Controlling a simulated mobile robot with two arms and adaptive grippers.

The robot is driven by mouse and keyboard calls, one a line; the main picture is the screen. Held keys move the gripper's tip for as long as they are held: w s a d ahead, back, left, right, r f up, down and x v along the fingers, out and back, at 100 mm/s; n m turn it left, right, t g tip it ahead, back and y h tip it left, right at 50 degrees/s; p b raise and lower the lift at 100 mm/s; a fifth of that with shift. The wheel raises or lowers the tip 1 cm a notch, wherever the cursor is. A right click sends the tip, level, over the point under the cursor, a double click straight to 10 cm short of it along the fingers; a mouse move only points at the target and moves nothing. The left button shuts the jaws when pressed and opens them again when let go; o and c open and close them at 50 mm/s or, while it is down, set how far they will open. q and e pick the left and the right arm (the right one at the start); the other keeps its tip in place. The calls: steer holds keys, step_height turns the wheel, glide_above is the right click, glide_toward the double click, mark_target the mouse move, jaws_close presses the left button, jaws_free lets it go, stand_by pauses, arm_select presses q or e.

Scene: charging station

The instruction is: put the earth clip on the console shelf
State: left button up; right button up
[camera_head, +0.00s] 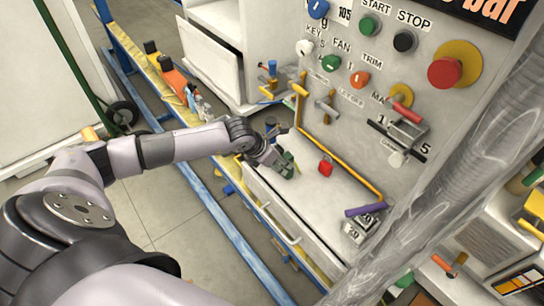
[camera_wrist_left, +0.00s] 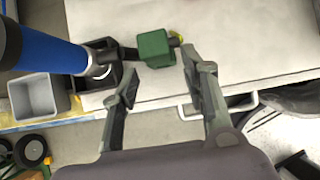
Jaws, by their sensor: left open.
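A green block (camera_wrist_left: 155,48) with dark ends and a yellow tip, which looks like the earth clip, is at the edge of the white console shelf (camera_wrist_left: 220,50) in the left wrist view. In the head view a bit of green (camera_head: 288,157) shows beside my left gripper (camera_head: 280,168), over the left end of the console shelf (camera_head: 318,203). My left gripper also shows in the left wrist view (camera_wrist_left: 160,90). Its fingers are apart with nothing between them, and the green block is just beyond the fingertips. Whether the block rests on the shelf is hard to tell.
A red padlock-like piece (camera_head: 326,166) and a purple-handled item (camera_head: 365,209) are on the shelf, and a yellow rail (camera_head: 340,168) runs along its back. A blue cylinder (camera_wrist_left: 40,46) and a grey bin (camera_wrist_left: 38,96) are at the left in the wrist view. The shelf's middle is clear.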

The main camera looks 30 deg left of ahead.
arm_select(q)
steer(key=v, duration=0.5)
stand_by(0.4)
